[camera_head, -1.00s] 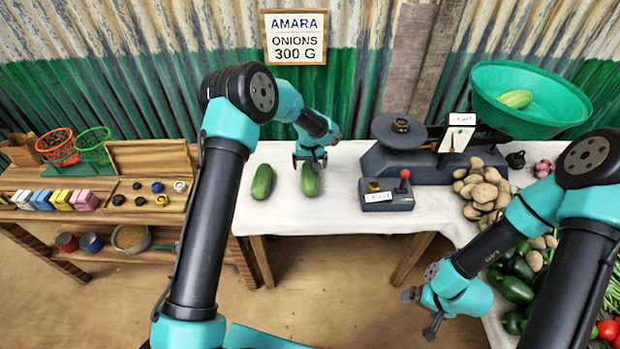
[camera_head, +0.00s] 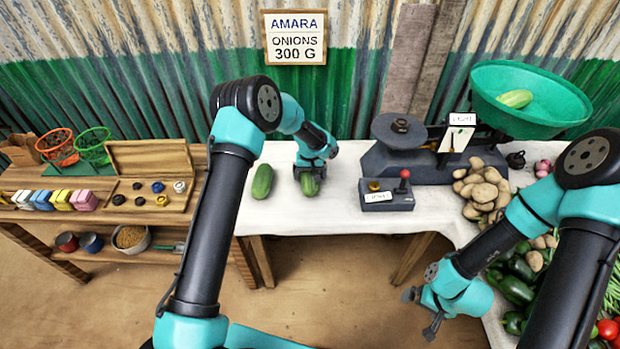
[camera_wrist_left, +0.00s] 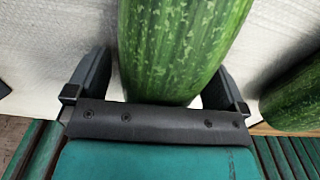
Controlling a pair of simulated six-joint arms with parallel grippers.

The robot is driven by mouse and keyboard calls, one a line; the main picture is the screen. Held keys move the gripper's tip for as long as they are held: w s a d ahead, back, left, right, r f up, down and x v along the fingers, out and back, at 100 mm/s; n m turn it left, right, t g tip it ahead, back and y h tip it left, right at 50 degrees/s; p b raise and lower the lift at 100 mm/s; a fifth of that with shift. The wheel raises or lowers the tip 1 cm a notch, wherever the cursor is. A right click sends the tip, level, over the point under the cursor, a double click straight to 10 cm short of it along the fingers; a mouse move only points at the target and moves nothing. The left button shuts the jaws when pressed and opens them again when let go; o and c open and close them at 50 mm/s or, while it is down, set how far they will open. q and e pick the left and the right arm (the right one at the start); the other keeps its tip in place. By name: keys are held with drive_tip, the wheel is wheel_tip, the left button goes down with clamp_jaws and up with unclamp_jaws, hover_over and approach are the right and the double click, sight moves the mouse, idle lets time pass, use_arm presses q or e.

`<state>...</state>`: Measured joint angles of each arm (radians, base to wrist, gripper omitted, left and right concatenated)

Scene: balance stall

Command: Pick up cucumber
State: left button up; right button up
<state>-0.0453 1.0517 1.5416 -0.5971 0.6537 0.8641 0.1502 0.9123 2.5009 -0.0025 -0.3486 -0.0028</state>
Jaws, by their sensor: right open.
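A green cucumber (camera_head: 309,186) lies on the white cloth under my left gripper (camera_head: 309,174), which covers part of it. In the left wrist view the same cucumber (camera_wrist_left: 180,45) lies between the two open fingers of my left gripper (camera_wrist_left: 160,88), with small gaps showing beside it. A second cucumber (camera_head: 262,181) lies just to the left on the cloth and shows at the right edge of the wrist view (camera_wrist_left: 295,95). A third cucumber (camera_head: 515,98) lies in the green scale pan (camera_head: 545,117). My right gripper (camera_head: 420,312) is open and empty at the table's front edge.
The scale (camera_head: 425,162) and a small box with a red knob (camera_head: 386,196) stand right of the cucumbers on the white table (camera_head: 335,219). Potatoes (camera_head: 483,188) lie farther right. A wooden shelf (camera_head: 110,215) stands at the left.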

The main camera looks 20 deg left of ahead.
use_arm(q)
drive_tip(key=c, duration=1.1)
drive_tip(key=shift+r, duration=1.55)
drive_tip(key=shift+s+r, duration=0.2)
drive_tip(key=shift+r, duration=0.1)
drive_tip(key=s+d, duration=0.1)
drive_tip(key=s, duration=0.4)
drive_tip(key=s+d+r, duration=0.1)
drive_tip(key=s+d, duration=0.1)
drive_tip(key=s, duration=0.3)
drive_tip(key=s+d, duration=0.1)
drive_tip(key=s, duration=0.4)
drive_tip(key=shift+d+r, duration=0.15)
drive_tip(key=shift+d, duration=0.1)
